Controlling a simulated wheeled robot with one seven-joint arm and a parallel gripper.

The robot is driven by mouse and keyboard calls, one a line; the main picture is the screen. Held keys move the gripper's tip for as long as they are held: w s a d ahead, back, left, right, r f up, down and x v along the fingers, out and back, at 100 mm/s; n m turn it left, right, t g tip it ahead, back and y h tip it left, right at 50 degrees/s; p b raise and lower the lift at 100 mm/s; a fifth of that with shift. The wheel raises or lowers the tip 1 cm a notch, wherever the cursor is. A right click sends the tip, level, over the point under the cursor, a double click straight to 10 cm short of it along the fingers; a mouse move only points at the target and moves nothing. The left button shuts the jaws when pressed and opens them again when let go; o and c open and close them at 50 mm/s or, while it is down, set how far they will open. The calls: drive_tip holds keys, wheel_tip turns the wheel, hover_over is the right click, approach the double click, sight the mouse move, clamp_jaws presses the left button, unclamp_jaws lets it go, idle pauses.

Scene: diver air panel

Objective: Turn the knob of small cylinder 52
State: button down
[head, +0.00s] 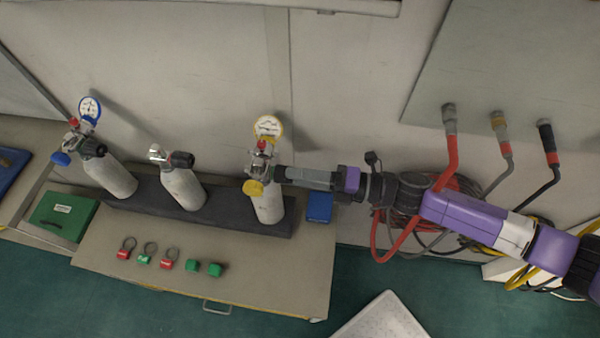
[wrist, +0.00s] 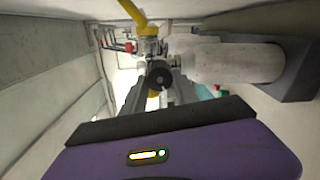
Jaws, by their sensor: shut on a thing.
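Three small white cylinders stand in a dark rack on the bench: the left one (head: 118,180) with a blue gauge, the middle one (head: 184,188) without a gauge, and the right one (head: 267,208) with a yellow gauge (head: 267,127). I cannot read any number on them. My gripper (head: 281,174) reaches in from the right at the valve of the right cylinder. In the wrist view its fingers are shut on the dark round knob (wrist: 160,76), with the cylinder body (wrist: 235,62) to the right. In the head view the knob is largely hidden by the fingers.
The dark rack (head: 140,203) holds the cylinders. Several red and green tags (head: 165,264) lie in front. A green box (head: 63,216) is at left and a blue box (head: 319,207) lies right of the rack. Hoses (head: 451,150) hang from the wall panel near my arm.

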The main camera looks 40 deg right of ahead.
drive_tip(key=shift+d+f+n+y, duration=0.1)
drive_tip(key=shift+f+n+y, duration=0.1)
drive_tip(key=shift+n, duration=7.85)
drive_tip(key=shift+f+n+y, duration=0.1)
drive_tip(key=shift+n+y, duration=0.1)
drive_tip(key=shift+n, duration=7.85)
drive_tip(key=shift+b, duration=0.3)
drive_tip(key=c, duration=0.9)
unclamp_jaws()
drive_tip(key=shift+w+r, duration=0.1)
drive_tip(key=shift+c, duration=0.2)
